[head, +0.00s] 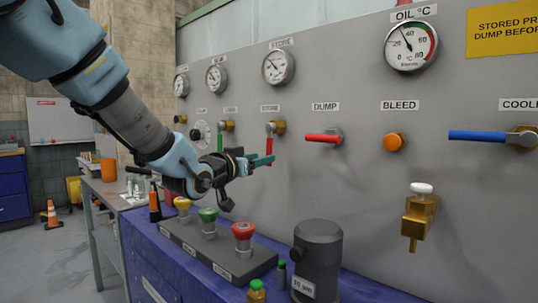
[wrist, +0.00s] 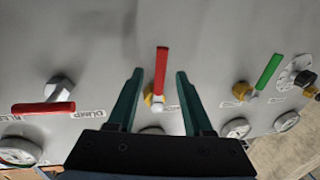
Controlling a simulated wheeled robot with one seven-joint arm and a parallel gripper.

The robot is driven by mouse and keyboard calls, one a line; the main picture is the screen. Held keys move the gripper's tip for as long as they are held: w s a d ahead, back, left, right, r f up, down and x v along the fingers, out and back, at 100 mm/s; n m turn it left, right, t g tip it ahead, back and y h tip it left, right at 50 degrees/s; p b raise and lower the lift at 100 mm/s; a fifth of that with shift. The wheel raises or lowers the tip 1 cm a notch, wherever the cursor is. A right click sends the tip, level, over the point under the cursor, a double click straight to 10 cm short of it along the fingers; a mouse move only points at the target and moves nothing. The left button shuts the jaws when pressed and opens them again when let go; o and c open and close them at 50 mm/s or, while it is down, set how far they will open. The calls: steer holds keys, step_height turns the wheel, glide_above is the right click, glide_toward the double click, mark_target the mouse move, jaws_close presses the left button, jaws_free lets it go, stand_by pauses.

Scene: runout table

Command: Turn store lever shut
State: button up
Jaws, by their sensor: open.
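The store lever is the red handle (head: 269,146) under the STORE label (head: 271,107), on a brass valve (head: 279,127). It hangs down from its pivot. My gripper (head: 262,161) is open at its lower part, and a green finger hides part of the handle's lower end. In the wrist view, which is turned upside down, the red handle (wrist: 162,70) stands between the two open fingers (wrist: 160,74), with a gap on each side. I cannot tell how deep the fingers reach around it.
A green-handled lever (head: 220,140) is left of the store lever. The red DUMP lever (head: 323,138) lies level to its right, with an orange BLEED knob (head: 396,142) beyond. Below my gripper is a button box (head: 205,245) with mushroom buttons and a grey cylinder (head: 318,257).

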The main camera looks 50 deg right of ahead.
mark_target(270, 146)
steer(key=shift+w+d+p, duration=0.25)
steer(key=shift+d+p, duration=0.05)
steer(key=shift+d, duration=1.05)
steer(key=shift+w+d+p, duration=0.2)
steer(key=shift+d+p, duration=0.1)
steer(key=shift+d, duration=1)
steer(key=shift+c, duration=0.4)
jaws_close()
